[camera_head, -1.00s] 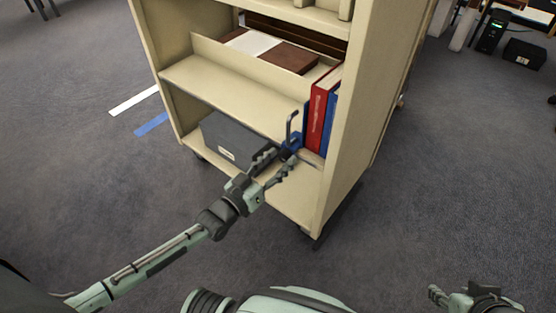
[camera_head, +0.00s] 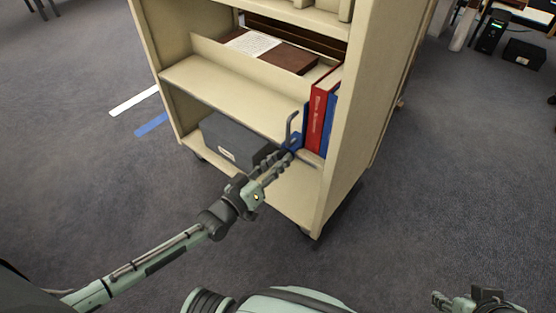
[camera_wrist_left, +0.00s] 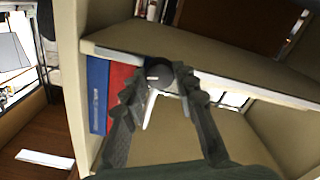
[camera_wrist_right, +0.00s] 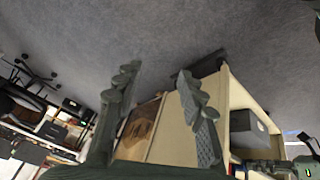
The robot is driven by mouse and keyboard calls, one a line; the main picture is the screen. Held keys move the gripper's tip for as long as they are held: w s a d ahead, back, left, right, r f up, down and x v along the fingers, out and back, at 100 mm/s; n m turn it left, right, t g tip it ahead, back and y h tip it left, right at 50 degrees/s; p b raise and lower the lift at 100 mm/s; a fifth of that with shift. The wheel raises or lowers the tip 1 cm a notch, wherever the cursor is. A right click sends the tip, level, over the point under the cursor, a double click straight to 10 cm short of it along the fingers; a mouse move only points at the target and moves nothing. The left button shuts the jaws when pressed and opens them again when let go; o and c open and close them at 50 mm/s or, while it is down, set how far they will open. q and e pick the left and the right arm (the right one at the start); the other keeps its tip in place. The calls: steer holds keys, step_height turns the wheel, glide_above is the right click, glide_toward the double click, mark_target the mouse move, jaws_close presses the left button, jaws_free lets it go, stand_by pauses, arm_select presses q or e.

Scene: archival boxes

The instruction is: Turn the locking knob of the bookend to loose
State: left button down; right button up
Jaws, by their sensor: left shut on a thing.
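The bookend (camera_head: 293,141) is a blue piece with a grey bent upright bar, standing against the left side of the binders on the cart's lower shelf. My left gripper (camera_head: 284,157) reaches it from the lower left. In the left wrist view its fingers (camera_wrist_left: 161,88) are shut on the round dark locking knob (camera_wrist_left: 160,73), which carries a short white mark. The fingers hide the knob in the head view. My right gripper (camera_head: 437,299) is low at the right, away from the cart. In the right wrist view its fingers (camera_wrist_right: 158,75) are spread and empty.
The red binder (camera_head: 317,118) and blue binder (camera_head: 329,125) stand by the cart's right panel (camera_head: 350,140). A grey archival box (camera_head: 235,139) sits left on the same shelf. The shelf above (camera_head: 225,97) overhangs. Open carpet surrounds the cart.

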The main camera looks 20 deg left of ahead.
arm_select(q)
steer(key=shift+f+n+b, duration=0.1)
steer(key=shift+n+b, duration=1.65)
steer(key=shift+n, duration=5.95)
arm_select(e)
steer(key=w+a+r+n+t+y, duration=0.1)
steer(key=w+a+r+t+y, duration=0.3)
steer(key=w+a+r+t, duration=0.4)
steer(key=shift+w+a+r+n+y, duration=0.3)
steer(key=shift+w+a+r, duration=1.05)
steer(key=shift+a, duration=0.65)
arm_select(q)
steer(key=c, duration=1.2)
jaws_free()
